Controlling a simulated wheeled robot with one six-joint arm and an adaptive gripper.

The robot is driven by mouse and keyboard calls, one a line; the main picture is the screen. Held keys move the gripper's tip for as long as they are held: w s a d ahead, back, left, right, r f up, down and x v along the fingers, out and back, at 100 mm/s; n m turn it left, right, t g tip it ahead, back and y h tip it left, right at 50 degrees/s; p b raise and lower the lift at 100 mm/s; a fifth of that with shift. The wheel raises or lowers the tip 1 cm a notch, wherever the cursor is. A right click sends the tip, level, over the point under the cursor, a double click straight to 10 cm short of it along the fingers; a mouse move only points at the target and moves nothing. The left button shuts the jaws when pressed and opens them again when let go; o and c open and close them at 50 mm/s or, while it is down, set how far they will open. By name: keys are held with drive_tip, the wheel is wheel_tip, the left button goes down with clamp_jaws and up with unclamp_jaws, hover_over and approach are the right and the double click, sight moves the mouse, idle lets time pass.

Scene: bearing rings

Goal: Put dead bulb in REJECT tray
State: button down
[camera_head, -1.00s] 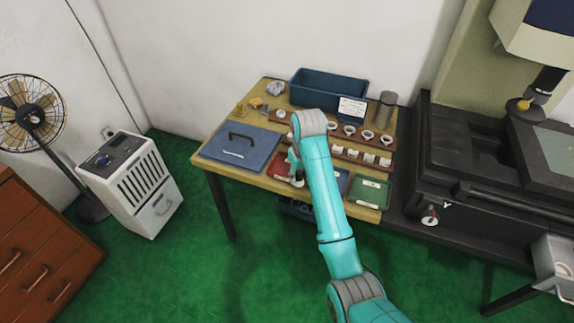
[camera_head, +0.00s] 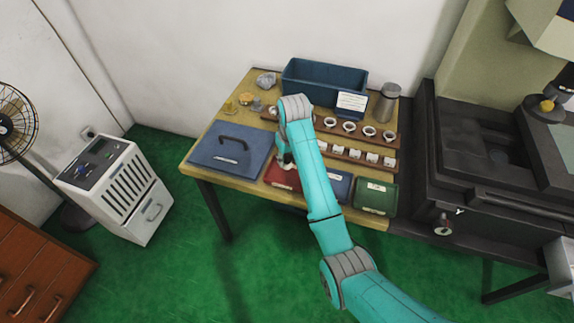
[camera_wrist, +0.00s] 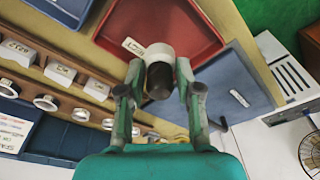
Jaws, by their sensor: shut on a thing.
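My gripper (camera_wrist: 157,95) is shut on a white rounded piece with a dark brown end, which looks like the dead bulb (camera_wrist: 158,54). In the wrist view it hangs over the near part of the red tray (camera_wrist: 180,22). A small white label sits on the tray's edge, too small to read surely. In the head view my gripper (camera_head: 285,160) is above the red tray (camera_head: 282,178), and my arm hides part of that tray. I cannot tell whether the bulb touches the tray.
Behind stand racks of white rings (camera_head: 349,127), a blue bin (camera_head: 322,82), a sign (camera_head: 351,103) and a metal cylinder (camera_head: 387,102).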

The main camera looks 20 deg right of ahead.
sight(288, 162)
drive_tip(key=shift+f, duration=1.95)
drive_tip(key=c, duration=0.8)
unclamp_jaws()
drive_tip(key=shift+f, duration=0.1)
